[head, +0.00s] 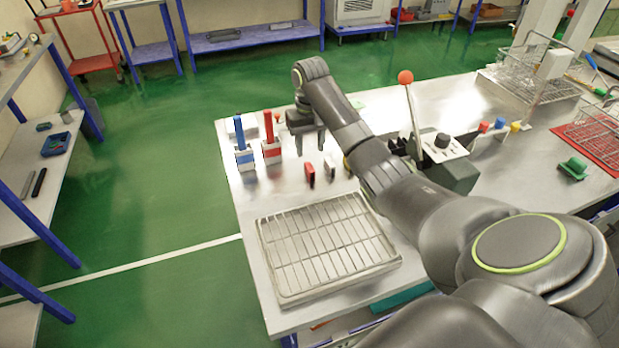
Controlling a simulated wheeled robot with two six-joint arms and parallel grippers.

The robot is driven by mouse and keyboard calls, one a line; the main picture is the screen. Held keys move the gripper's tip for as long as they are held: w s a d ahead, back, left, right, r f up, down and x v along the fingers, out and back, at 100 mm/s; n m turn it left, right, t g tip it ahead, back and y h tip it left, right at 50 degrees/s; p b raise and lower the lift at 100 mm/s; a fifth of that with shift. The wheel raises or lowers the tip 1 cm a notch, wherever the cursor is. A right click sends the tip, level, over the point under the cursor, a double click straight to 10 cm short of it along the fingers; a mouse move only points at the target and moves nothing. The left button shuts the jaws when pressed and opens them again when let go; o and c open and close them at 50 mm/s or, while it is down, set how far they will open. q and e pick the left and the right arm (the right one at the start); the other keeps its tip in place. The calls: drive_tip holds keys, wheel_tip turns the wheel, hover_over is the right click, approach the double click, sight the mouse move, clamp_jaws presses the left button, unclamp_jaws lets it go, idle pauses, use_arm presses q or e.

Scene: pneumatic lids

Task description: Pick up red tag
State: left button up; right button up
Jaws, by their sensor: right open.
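My left gripper is not in view.
A blue-handled piece (240,134) and a red-handled piece (269,130) stand in holders to the left. A wire-rack tray (262,262) lies in front. A red-knobbed lever (405,78) rises on the right. Bare table (290,195) lies between tag and tray.

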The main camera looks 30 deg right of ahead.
sight(310, 167)
wheel_tip(310, 167, down, 3)
drive_tip(key=shift+r+p, duration=0.2)
drive_tip(key=shift+p, duration=0.1)
drive_tip(key=shift+f, duration=0.5)
wheel_tip(310, 167, down, 5)
drive_tip(key=shift+p, duration=0.8)
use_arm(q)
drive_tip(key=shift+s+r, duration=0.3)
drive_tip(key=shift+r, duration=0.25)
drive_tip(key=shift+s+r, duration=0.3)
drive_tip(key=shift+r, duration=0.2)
use_arm(e)
clamp_jaws()
